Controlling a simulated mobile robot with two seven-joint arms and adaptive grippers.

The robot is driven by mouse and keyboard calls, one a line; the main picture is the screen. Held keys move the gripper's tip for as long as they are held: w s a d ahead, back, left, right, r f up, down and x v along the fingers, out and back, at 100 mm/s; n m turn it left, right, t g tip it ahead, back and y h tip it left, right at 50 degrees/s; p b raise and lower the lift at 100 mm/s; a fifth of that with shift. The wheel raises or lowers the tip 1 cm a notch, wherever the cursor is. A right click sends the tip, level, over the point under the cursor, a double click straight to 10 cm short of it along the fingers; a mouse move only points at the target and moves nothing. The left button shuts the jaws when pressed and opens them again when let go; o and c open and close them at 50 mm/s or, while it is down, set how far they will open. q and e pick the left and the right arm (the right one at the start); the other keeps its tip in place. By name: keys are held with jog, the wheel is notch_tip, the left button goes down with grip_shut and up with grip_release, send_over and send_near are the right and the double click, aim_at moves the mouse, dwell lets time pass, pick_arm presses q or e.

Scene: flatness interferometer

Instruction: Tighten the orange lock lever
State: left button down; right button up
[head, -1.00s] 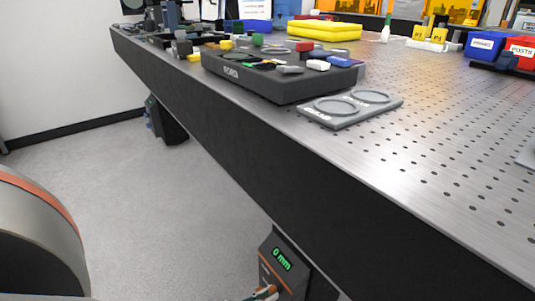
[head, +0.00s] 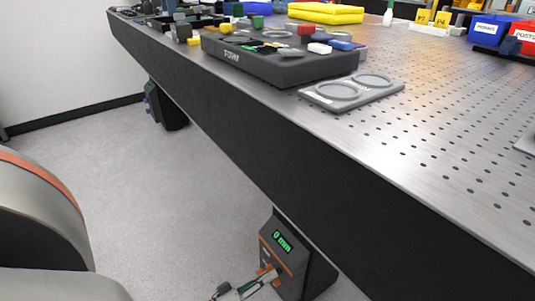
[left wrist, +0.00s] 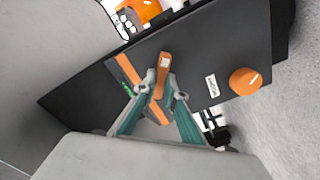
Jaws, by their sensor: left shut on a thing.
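The orange lock lever (left wrist: 163,72) stands out from the face of a dark box in the left wrist view. In the head view, the lever (head: 268,271) is small, low on the table-leg unit (head: 289,243), whose green display reads 0 mm. My left gripper (left wrist: 164,92) is shut on the lever, with one fingertip on each side of it. In the head view my left gripper (head: 257,281) reaches in from the bottom edge to the lever. The lever's lower end is partly hidden between the fingers. My right gripper is not in view.
A round orange knob (left wrist: 245,81) sits to the right of the lever on the same box. The perforated table (head: 440,150) overhangs the unit. A dark tray (head: 270,66) and a grey two-ring plate (head: 350,92) lie near its edge.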

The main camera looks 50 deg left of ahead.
pick_arm(q)
jog(key=shift+w+a+r+n+b, duration=0.1)
jog(key=shift+n+b, duration=0.05)
jog(key=shift+n, duration=1.1)
jog(key=shift+w+a+f+n+b, duration=0.1)
jog(key=shift+n+b, duration=0.05)
jog(key=shift+n, duration=1.05)
jog(key=shift+w+a+r+n+b, duration=0.1)
jog(key=shift+n+b, duration=0.05)
jog(key=shift+n, duration=1.1)
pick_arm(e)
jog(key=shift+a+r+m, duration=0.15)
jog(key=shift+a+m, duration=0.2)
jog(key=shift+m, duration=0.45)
pick_arm(q)
jog(key=c, duration=2.1)
grip_release()
jog(key=shift+d, duration=0.1)
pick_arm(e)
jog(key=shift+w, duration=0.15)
pick_arm(q)
jog(key=shift+s+f, duration=0.15)
jog(key=shift+f, duration=0.1)
